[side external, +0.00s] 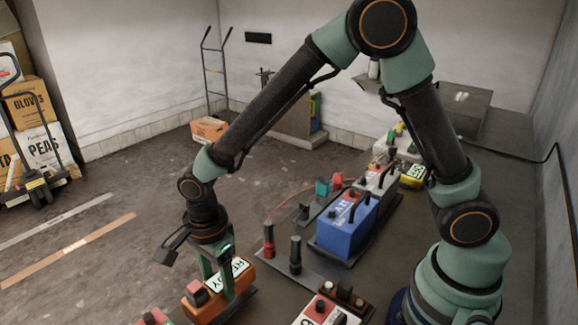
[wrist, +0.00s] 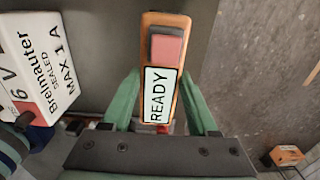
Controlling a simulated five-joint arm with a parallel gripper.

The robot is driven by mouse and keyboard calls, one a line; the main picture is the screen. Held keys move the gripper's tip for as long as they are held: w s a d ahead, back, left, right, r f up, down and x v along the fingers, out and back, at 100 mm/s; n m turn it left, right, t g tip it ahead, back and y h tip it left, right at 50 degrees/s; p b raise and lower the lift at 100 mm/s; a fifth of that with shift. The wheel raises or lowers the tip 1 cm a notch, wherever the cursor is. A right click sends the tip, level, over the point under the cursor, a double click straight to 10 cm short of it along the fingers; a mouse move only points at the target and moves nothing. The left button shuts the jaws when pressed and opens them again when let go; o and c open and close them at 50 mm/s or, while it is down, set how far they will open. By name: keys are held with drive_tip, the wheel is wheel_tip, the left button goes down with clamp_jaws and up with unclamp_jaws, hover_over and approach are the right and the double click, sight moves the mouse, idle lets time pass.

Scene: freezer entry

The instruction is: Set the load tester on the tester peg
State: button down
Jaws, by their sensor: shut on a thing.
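My gripper (side external: 218,285) points down at the front left. Its green fingers are shut on the two sides of a narrow orange unit marked READY (side external: 244,281), with a red block on top. The unit also shows in the wrist view, with its READY label (wrist: 158,98) upward. I cannot tell for sure whether this unit is the load tester, or whether it is lifted clear of the surface. A dark upright post (side external: 295,257) and a red and black post (side external: 268,240) stand to its right. Which one is the tester peg is unclear.
A blue battery (side external: 343,228) stands right of the posts, with a yellow device (side external: 413,176) behind. A white 6 V battery (wrist: 40,70) lies left of the unit in the wrist view. A red and black part (side external: 152,317) is at the front edge.

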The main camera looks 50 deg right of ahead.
sight(218, 282)
drive_tip(key=shift+c, duration=0.4)
unclamp_jaws()
drive_tip(key=shift+f, duration=0.1)
wheel_tip(218, 282, up, 12)
idle(0.3)
drive_tip(key=s+d+r+n+t, duration=0.2)
drive_tip(key=s+d+r+n, duration=0.1)
drive_tip(key=d+n, duration=0.6)
drive_tip(key=s+d+r+n+t, duration=0.3)
drive_tip(key=d+r+n, duration=0.1)
drive_tip(key=d+n, duration=0.5)
drive_tip(key=shift+s+d+t, duration=0.25)
drive_tip(key=shift+d+t, duration=0.05)
drive_tip(key=shift+d, duration=0.35)
